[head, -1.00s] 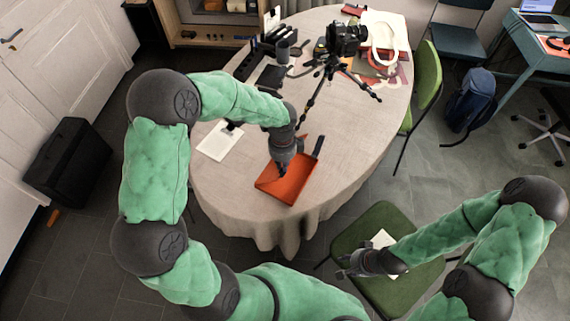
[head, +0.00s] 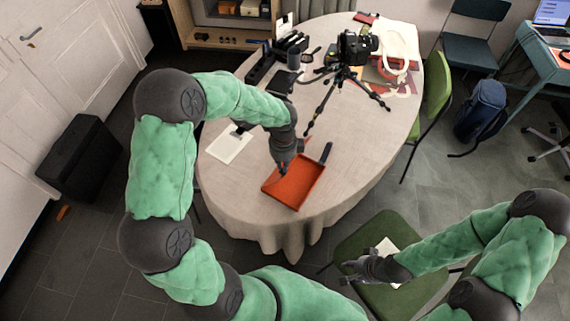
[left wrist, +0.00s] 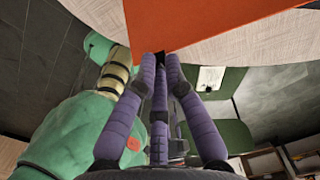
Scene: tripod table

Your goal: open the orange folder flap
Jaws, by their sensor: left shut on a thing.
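The orange folder (head: 305,188) lies near the front edge of the round table, with a dark strip (head: 326,152) at its far right corner. My left gripper (head: 283,170) reaches down onto the folder's far left part and covers some of it. In the left wrist view its purple fingers (left wrist: 161,58) are closed together at the lower edge of an orange sheet (left wrist: 215,22). The exact grip on the flap is hidden in the head view. My right gripper (head: 348,272) is empty with fingers apart, over the green chair, away from the folder.
A white sheet (head: 230,145) lies left of the folder. A camera on a tripod (head: 345,75) stands behind it, with a black organizer (head: 277,55) at the back left. The green chair (head: 375,240) stands at the front right. Cloth right of the folder is clear.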

